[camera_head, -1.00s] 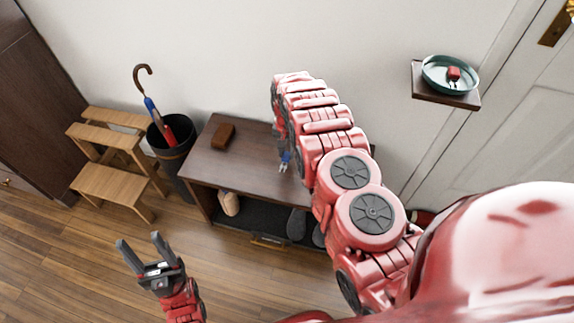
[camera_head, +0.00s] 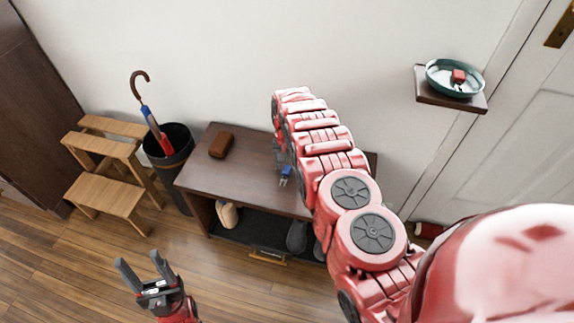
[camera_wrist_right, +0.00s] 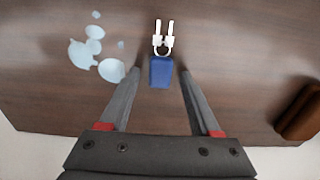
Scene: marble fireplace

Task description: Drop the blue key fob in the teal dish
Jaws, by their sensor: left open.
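The blue key fob (camera_head: 286,171) lies on the dark wooden bench, just beside my right forearm. In the right wrist view the fob (camera_wrist_right: 161,73) lies between the fingers of my right gripper (camera_wrist_right: 161,78), which is open, with gaps on both sides. Its ring and two pale keys (camera_wrist_right: 164,38) point away from the gripper. In the head view my right gripper is mostly hidden by its arm. The teal dish (camera_head: 449,92) sits on a small wall shelf at the upper right with a red object (camera_head: 458,76) in it. My left gripper (camera_head: 138,260) is open and empty at the lower left.
The bench (camera_head: 245,172) also bears a brown object (camera_head: 221,145). Left of it stand a dark bin (camera_head: 169,158) with an umbrella and a wooden step stool (camera_head: 105,197). Shoes fill the lower shelf. The dish's shelf (camera_head: 432,95) is beside the door.

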